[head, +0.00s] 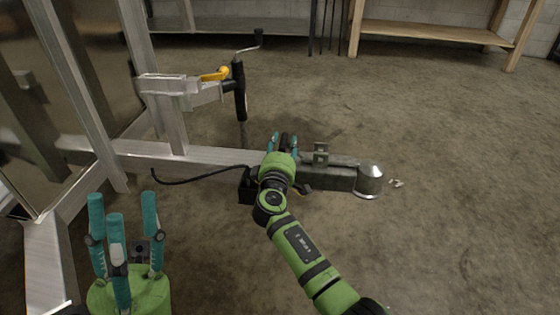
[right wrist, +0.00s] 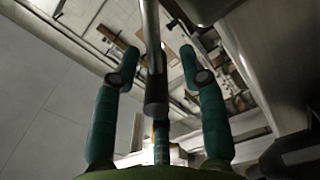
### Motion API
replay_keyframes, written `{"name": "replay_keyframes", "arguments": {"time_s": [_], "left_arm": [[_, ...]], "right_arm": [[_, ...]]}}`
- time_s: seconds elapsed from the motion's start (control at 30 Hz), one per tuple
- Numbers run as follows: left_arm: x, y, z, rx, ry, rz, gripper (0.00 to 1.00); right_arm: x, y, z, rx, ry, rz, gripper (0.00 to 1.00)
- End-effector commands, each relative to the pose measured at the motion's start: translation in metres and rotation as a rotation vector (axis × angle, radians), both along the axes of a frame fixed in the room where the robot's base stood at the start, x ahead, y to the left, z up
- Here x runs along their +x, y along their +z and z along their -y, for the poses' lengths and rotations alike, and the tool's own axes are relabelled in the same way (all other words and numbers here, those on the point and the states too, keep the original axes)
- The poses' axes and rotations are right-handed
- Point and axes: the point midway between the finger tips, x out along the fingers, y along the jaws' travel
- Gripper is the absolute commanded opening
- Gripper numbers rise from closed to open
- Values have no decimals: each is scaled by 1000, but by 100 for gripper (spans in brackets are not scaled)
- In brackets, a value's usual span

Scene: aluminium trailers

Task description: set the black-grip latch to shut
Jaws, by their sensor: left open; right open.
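In the right wrist view a metal rod with a dark grip (right wrist: 155,92) on its end, apparently the black-grip latch, reaches down between the spread teal fingers of my right gripper (right wrist: 160,56). The fingers stand apart on both sides of the grip; I cannot tell whether any touches it. In the head view my right gripper (head: 283,140) is over the trailer tongue, left of an upright bracket (head: 320,153), and hides most of the latch. My left gripper (head: 123,208) is open and empty at the lower left, away from the tongue.
The tongue ends in a rounded metal coupler (head: 370,178). Concrete floor at the right is mostly clear; a wooden bench (head: 430,33) stands behind.

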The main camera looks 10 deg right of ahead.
Motion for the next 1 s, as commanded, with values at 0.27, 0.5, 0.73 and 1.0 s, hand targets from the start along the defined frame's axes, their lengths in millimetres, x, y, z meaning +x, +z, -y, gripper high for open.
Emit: {"name": "replay_keyframes", "arguments": {"time_s": [0.27,0.5,0.73,1.0], "left_arm": [[0,0,0,1,0,0,42],[0,0,0,1,0,0,42],[0,0,0,1,0,1,42],[0,0,0,0,-1,1,42]], "right_arm": [[-52,-2,-14,2,0,-4,43],[-91,-2,-26,0,0,-4,43],[-103,-1,-28,1,-3,-2,43],[-103,-1,-29,0,-3,-3,43]]}}
